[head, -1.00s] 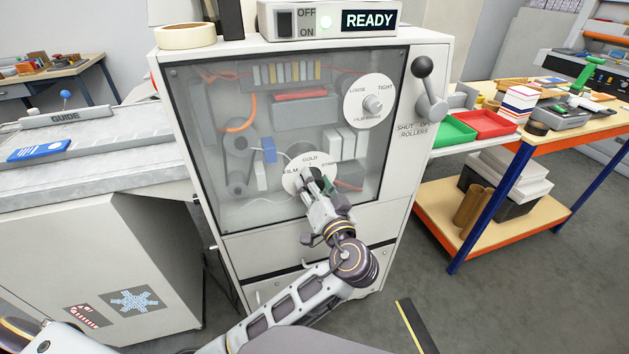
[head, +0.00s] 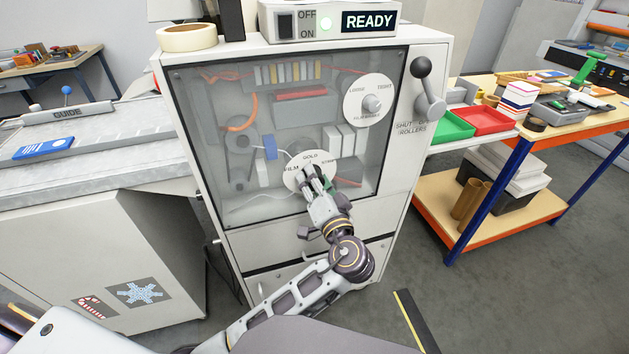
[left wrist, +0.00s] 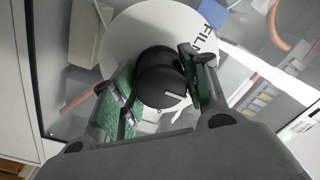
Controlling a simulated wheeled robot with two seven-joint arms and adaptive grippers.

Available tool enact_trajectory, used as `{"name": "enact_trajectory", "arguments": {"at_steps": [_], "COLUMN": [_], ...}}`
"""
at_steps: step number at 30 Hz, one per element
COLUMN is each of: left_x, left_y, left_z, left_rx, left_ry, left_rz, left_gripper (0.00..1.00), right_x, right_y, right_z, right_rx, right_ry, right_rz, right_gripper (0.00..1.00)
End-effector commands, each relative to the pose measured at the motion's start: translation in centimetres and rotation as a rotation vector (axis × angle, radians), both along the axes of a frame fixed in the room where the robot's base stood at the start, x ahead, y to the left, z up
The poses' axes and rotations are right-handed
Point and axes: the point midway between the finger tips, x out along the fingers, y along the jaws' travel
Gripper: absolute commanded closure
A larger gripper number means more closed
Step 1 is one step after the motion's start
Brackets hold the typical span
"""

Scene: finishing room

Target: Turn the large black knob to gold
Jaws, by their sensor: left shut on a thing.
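The large black knob (left wrist: 160,78) sits on a round white dial (head: 294,181) low on the machine's clear front panel. The dial reads FILM at left, GOLD at top and a partly covered word at right. My left gripper (head: 314,177) covers the knob in the head view. In the left wrist view, my left gripper (left wrist: 158,88) has its green-padded fingers on either side of the knob, shut on it. A short white mark shows on the knob's face; I cannot tell which word it points to. My right gripper is not in view.
A smaller knob on a LOOSE–TIGHT dial (head: 369,101) is at upper right of the panel. A ball-topped lever (head: 428,93) stands right of it. The control box (head: 330,20) on top shows READY. A bench with red and green trays (head: 489,121) is at right.

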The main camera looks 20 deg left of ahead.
Motion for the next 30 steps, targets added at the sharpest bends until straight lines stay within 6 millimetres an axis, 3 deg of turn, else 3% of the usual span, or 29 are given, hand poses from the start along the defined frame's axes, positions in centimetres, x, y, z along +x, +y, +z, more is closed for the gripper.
{"name": "enact_trajectory", "arguments": {"at_steps": [8, 9, 13, 30], "left_x": [0.04, 0.04, 0.03, 0.02], "left_y": [-0.07, -0.07, -0.05, -0.02], "left_z": [0.12, 0.12, 0.09, 0.92], "left_rx": [0.001, 0.001, 0.000, -0.001], "left_ry": [-0.003, -0.003, -0.002, -0.002], "left_rz": [-0.003, -0.003, -0.002, -0.001], "left_gripper": [0.79, 0.51, 0.35, 0.33], "right_x": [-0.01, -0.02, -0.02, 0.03], "right_y": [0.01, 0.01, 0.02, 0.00], "right_z": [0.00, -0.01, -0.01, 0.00], "right_rx": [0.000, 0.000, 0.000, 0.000], "right_ry": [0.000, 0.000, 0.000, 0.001], "right_rz": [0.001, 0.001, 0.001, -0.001], "right_gripper": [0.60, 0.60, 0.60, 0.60]}}
